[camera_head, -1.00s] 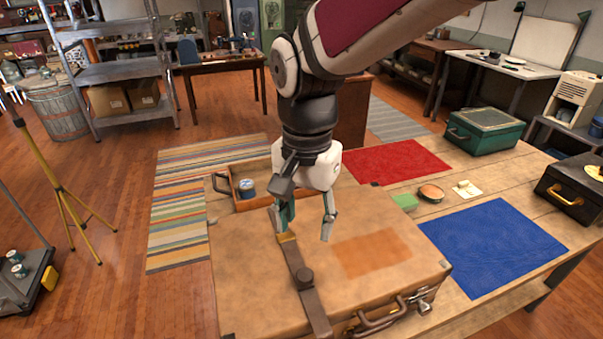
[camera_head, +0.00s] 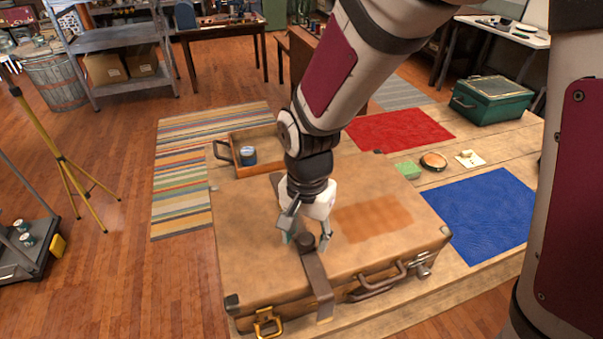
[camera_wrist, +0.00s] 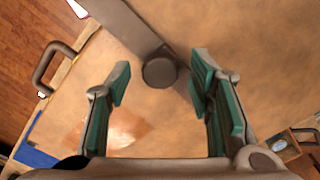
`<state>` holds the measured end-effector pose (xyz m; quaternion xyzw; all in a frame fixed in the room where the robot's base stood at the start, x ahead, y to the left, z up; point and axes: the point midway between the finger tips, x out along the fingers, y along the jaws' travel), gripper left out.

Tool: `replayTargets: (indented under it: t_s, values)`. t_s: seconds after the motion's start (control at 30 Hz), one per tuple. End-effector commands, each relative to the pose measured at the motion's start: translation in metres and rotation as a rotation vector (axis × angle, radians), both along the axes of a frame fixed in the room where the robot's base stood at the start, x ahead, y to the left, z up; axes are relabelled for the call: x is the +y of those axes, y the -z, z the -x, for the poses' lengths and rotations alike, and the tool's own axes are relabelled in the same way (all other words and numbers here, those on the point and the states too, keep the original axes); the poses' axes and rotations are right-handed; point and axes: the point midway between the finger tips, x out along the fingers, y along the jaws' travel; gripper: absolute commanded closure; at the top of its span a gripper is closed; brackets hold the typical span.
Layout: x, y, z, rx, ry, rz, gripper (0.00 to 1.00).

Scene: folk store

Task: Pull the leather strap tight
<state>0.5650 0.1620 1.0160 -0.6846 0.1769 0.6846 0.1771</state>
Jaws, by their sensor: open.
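A brown leather strap (camera_head: 318,285) runs across the lid of a tan suitcase (camera_head: 262,268) and hangs over its front edge. A round dark knob (camera_head: 306,241) sits on the strap. In the wrist view the strap (camera_wrist: 122,22) runs diagonally, and the knob (camera_wrist: 159,72) shows between my fingers. My gripper (camera_head: 308,241) points down over the knob, one finger on each side. In the wrist view my gripper (camera_wrist: 160,82) is open, with gaps between both fingers and the knob. The strap's middle part is partly hidden by my gripper.
The suitcase handle (camera_head: 378,281) and metal latches line its front edge. An open wooden box (camera_head: 268,135) holding a blue tin stands behind. Blue cloth (camera_head: 480,215), red cloth (camera_head: 398,130) and a green case (camera_head: 492,100) lie to the right on the table.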

Motion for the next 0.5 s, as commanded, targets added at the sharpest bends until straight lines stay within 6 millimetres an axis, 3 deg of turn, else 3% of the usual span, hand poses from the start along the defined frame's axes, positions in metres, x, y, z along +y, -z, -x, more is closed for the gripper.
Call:
replayTargets:
  t_s: [0.3,0.5]
  values:
    - [-0.0001,0.0024,0.0003,0.0,0.0,0.0,0.52]
    - [-0.0001,0.0023,0.0002,0.0,-0.001,0.0,0.97]
